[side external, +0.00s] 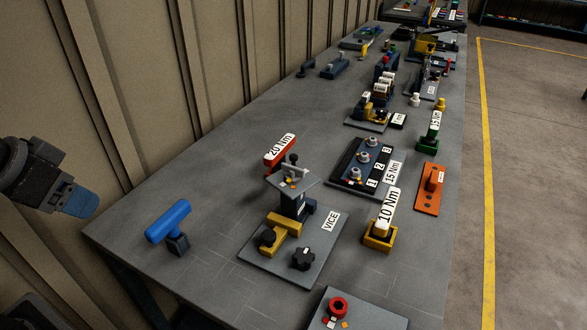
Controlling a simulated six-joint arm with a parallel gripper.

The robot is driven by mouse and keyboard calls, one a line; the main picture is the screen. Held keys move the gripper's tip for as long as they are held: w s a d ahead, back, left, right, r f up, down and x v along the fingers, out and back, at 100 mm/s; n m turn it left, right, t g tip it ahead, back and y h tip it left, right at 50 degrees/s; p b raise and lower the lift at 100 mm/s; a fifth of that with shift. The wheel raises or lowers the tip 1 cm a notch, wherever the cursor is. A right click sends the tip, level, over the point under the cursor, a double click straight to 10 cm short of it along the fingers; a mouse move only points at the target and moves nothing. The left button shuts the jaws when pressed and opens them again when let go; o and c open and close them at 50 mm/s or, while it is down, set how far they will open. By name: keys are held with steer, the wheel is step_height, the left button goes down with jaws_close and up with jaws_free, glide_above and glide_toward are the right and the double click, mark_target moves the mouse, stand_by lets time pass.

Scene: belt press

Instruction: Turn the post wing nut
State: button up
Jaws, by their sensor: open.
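My gripper (80,202) is at the left edge, in the air beside the wall, well away from the bench fixtures. Its end looks blue; the gap between its fingers is hard to make out from this side, and I see nothing held in it. A dark post (292,204) stands on the plate labelled VICE and carries a grey top plate (311,184). Small light grey and dark parts (293,174) sit on that top plate. The wing nut seems to be among them, but it is too small to tell its shape or angle.
A yellow clamp block (283,232) and black star knob (303,258) are at the post's foot. A red 20 Nm tool (279,154) stands close behind it, a yellow-based 10 Nm tool (384,222) to its right, and a blue T-handle (168,221) to its left.

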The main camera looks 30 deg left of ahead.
steer(key=w+r+n, duration=0.1)
steer(key=w, duration=0.1)
steer(key=w+d+r+n, duration=0.1)
steer(key=w+r, duration=0.1)
steer(key=w+r+n+g, duration=0.1)
steer(key=w, duration=0.1)
steer(key=shift+w+d+r+h, duration=0.15)
steer(key=shift+d+r+h, duration=0.25)
steer(key=c, duration=0.5)
steer(key=shift+o, duration=0.2)
steer(key=w+d+r+n+g+h, duration=0.1)
steer(key=w+d+r+n, duration=0.15)
steer(key=w, duration=0.25)
steer(key=w+d+r+n, duration=0.1)
steer(key=w+n, duration=0.2)
steer(key=w, duration=0.1)
steer(key=n+g+h, duration=0.3)
steer(key=n+g, duration=0.1)
steer(key=n, duration=0.5)
glide_above(293, 166)
steer(key=a, duration=0.6)
step_height(293, 166, down, 5)
steer(key=x, duration=1.3)
steer(key=shift+w+d+f, duration=0.15)
steer(key=shift+w+f, duration=0.05)
steer(key=shift+f, duration=0.1)
steer(key=shift+c, duration=0.4)
jaws_close()
